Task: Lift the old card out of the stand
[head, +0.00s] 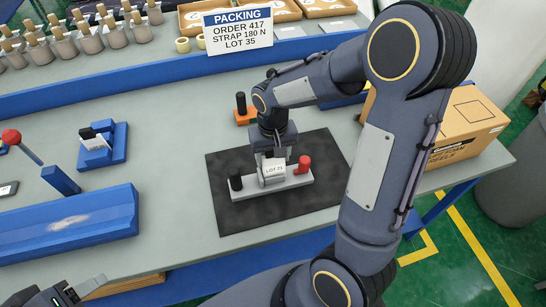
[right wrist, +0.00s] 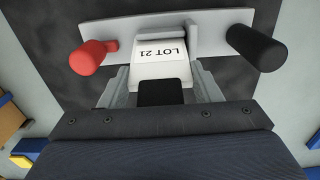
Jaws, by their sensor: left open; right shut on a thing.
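The stand, a light grey bar (head: 246,190) with a black peg and a red peg, lies on a dark mat (head: 240,218) in the head view. It also shows in the right wrist view (right wrist: 205,40). The old card, white and marked LOT 21 (right wrist: 160,62), has a black tab and is at the bar's middle between the pegs; it also shows in the head view (head: 274,170). My right gripper (right wrist: 160,90) is shut on the card by its black tab. I cannot tell if the card's lower edge is clear of the stand. My left gripper (head: 62,293) is open and empty at lower left.
A blue holder (head: 117,150) with a white, black-tabbed card (head: 96,141) stands left of the mat. A long blue block (head: 70,225), a red-knobbed lever (head: 12,137) and an orange-based black peg (head: 242,112) are nearby. A cardboard box (head: 468,125) is at right. A packing sign (head: 238,30) stands behind.

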